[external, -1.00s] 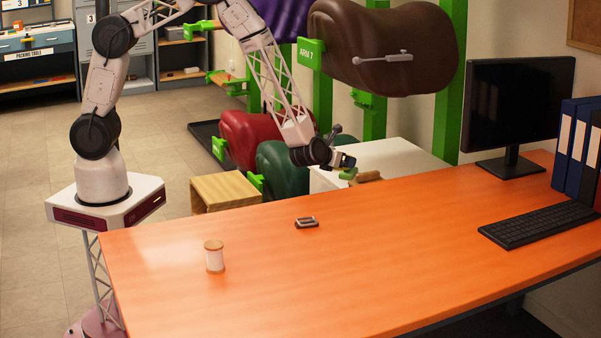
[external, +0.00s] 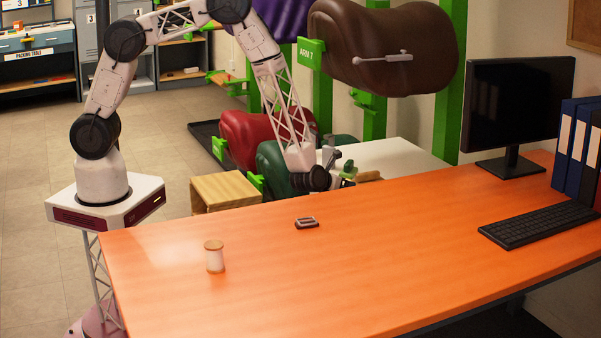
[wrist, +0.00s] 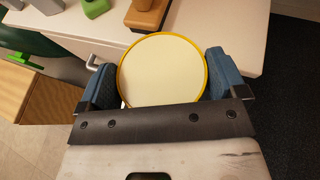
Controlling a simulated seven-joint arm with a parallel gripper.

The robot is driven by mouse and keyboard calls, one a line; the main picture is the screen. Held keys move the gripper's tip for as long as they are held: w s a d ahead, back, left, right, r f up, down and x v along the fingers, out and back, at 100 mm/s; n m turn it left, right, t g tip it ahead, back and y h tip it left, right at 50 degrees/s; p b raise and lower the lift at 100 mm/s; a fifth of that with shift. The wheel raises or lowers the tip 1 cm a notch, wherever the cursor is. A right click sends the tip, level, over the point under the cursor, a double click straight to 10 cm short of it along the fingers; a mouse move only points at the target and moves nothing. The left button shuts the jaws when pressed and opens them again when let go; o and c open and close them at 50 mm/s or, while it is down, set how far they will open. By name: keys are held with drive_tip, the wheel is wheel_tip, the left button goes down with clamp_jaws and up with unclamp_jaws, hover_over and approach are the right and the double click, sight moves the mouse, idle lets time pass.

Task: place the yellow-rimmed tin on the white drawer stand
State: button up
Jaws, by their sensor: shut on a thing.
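The yellow-rimmed tin (wrist: 162,72) shows in the wrist view as a pale round top with a yellow rim. My gripper (wrist: 160,75) is shut on it, one blue-padded finger on each side. The white drawer stand (wrist: 235,35) lies beyond the tin in the wrist view, and the tin's far part overlaps its front edge in the picture. Height between them is hard to tell. In the external view the stand (external: 400,155) is behind the orange desk. My wrist is low at the stand's left side there; the fingers and tin are hidden.
A wooden block-like thing (wrist: 147,14) and green pieces (wrist: 94,7) sit on the stand. A drawer handle (wrist: 92,62) juts from its front. A wooden box (external: 225,190) stands left of it. The stand's right part is clear. The orange desk (external: 330,280) is in front.

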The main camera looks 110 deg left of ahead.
drive_tip(key=w+a, duration=0.2)
drive_tip(key=w, duration=0.2)
drive_tip(key=w+a+f, duration=0.1)
drive_tip(key=w+a, duration=0.2)
drive_tip(key=w, duration=0.1)
drive_tip(key=w+a, duration=0.2)
drive_tip(key=w, duration=0.3)
drive_tip(key=shift+w+a+f, duration=0.1)
drive_tip(key=shift+a+f, duration=0.1)
drive_tip(key=shift+w+a, duration=0.25)
drive_tip(key=shift+w, duration=0.15)
drive_tip(key=shift+f, duration=1.75)
drive_tip(key=shift+f, duration=0.15)
drive_tip(key=o, duration=0.8)
